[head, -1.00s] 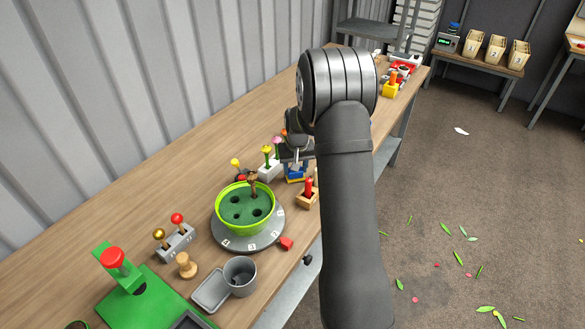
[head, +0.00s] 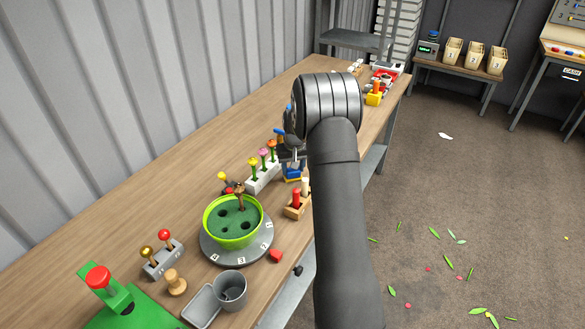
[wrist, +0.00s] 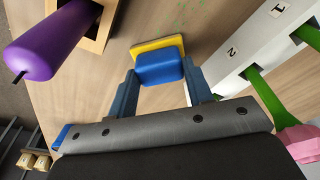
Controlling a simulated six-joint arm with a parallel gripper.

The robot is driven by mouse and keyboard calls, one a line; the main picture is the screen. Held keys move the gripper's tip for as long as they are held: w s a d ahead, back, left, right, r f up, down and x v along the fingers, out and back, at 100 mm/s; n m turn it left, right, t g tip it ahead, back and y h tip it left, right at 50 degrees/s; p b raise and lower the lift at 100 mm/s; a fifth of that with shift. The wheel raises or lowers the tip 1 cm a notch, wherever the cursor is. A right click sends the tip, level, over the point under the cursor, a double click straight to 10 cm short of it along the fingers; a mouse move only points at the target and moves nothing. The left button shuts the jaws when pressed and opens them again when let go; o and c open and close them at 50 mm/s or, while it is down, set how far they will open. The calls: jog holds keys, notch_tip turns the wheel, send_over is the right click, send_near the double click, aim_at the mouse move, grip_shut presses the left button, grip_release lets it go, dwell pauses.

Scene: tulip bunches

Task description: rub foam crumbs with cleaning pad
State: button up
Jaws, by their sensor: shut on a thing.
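The cleaning pad (wrist: 160,68) is a blue block with a yellow layer. In the wrist view it sits between the two blue fingers of my gripper (wrist: 160,84), which is shut on it. Small green foam crumbs (wrist: 185,14) lie scattered on the wooden bench top just beyond the pad, apart from it in the picture. In the head view my gripper (head: 290,152) is partly hidden by my arm. The blue and yellow pad (head: 292,173) shows below it, near the flower rack. I cannot tell whether the pad touches the bench. The crumbs are hidden in the head view.
A white numbered flower rack (wrist: 237,62) stands close on the right. A wooden holder (wrist: 95,32) with a purple cylinder (wrist: 45,42) is close on the left. A green pot (head: 206,222) stands nearer on the bench. Bare bench (head: 165,190) lies left of the pot.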

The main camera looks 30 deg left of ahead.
jog(key=shift+s, duration=4.25)
jog(key=shift+s+r, duration=0.1)
jog(key=shift+s, duration=0.15)
notch_tip(320, 180, up, 8)
